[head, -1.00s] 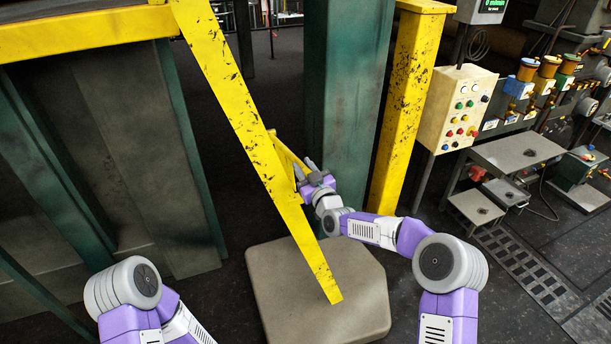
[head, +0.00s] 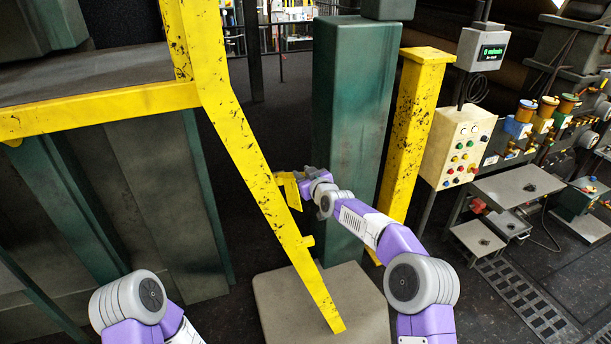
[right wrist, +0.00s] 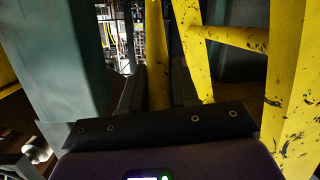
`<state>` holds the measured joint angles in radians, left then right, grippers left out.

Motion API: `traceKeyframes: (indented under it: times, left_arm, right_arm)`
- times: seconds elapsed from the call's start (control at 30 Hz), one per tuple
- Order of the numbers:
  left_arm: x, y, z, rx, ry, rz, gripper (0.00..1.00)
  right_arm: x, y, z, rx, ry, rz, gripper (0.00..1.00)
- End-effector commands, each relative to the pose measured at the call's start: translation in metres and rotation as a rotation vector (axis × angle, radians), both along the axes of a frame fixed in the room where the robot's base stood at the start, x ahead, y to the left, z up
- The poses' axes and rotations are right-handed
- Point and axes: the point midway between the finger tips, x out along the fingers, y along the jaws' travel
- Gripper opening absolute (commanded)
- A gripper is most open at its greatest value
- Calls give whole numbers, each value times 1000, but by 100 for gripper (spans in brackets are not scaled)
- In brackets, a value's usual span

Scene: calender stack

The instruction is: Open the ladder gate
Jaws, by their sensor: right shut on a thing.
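The yellow ladder gate (head: 292,193) is a short flat bar at the long yellow slanted ladder rail (head: 250,150), with black scuffs. My right gripper (head: 303,184) is at the gate's free side, right of the rail. In the right wrist view a yellow bar of the gate (right wrist: 157,60) stands between the two dark fingers (right wrist: 158,88), which are shut on it. My left gripper is out of view; only the left arm shows.
A green column (head: 350,130) and a yellow post (head: 412,130) stand close behind and right of my right arm. A beige base block (head: 290,295) lies below. A button panel (head: 460,145) is farther right. A yellow-edged platform (head: 100,110) is at left.

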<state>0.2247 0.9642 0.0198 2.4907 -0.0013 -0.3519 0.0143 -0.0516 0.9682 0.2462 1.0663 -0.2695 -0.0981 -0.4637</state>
Motion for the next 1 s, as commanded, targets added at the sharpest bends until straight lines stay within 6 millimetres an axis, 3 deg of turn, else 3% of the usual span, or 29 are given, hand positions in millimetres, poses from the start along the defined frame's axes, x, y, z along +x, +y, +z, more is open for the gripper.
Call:
traceKeyframes:
  times: [0.53,0.57,0.6,1.0]
  left_arm:
    - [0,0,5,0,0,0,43]
    - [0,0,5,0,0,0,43]
    - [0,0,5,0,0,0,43]
    - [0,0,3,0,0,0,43]
  right_arm:
    - [3,1,5,-2,8,-1,0]
    - [3,1,5,-2,8,-1,33]
    - [3,1,5,-2,8,-1,36]
    - [-2,-1,5,-5,9,1,36]
